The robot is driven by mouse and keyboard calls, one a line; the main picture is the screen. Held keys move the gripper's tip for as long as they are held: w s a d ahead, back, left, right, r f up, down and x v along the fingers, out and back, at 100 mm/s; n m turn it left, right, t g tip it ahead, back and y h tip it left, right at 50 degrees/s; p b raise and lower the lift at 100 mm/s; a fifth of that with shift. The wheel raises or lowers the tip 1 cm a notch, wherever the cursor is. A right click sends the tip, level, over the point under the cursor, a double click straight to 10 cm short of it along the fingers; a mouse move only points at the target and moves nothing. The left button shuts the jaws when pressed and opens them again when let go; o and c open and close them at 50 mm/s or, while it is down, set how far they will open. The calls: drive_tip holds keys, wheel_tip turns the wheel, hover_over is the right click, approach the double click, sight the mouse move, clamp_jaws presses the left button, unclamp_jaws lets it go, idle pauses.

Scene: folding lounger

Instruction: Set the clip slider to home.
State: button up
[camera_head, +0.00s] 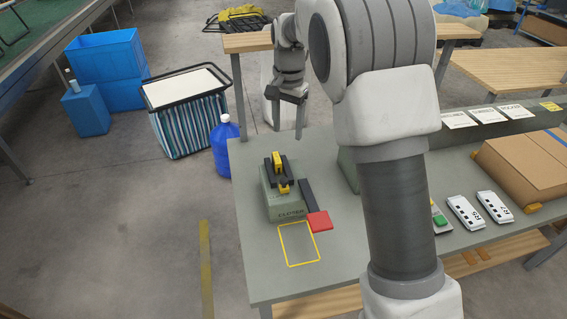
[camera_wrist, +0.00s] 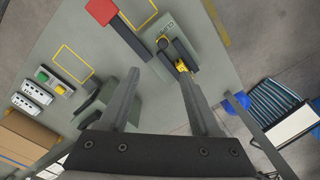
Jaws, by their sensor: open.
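In the wrist view the yellow piece (camera_wrist: 181,66) shows just beside the right finger, which partly covers the rails. My gripper (camera_head: 286,128) is open and empty, pointing down beyond and above the block in the head view. Its two fingers spread apart in the wrist view (camera_wrist: 159,77). I cannot read any home mark.
A black bar with a red end (camera_head: 319,221) lies right beside the block. A yellow outline (camera_head: 299,243) is on the table in front. White remotes (camera_head: 465,212) and a cardboard box (camera_head: 530,165) are at the right. A blue bottle (camera_head: 224,146) and striped basket (camera_head: 188,118) stand on the floor.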

drive_tip(key=f, duration=0.1)
drive_tip(key=p, duration=0.1)
approach(284, 180)
wheel_tip(284, 180, down, 8)
drive_tip(key=shift+w+f, duration=0.2)
drive_tip(key=shift+f, duration=0.05)
clamp_jaws()
idle(0.4)
idle(1.1)
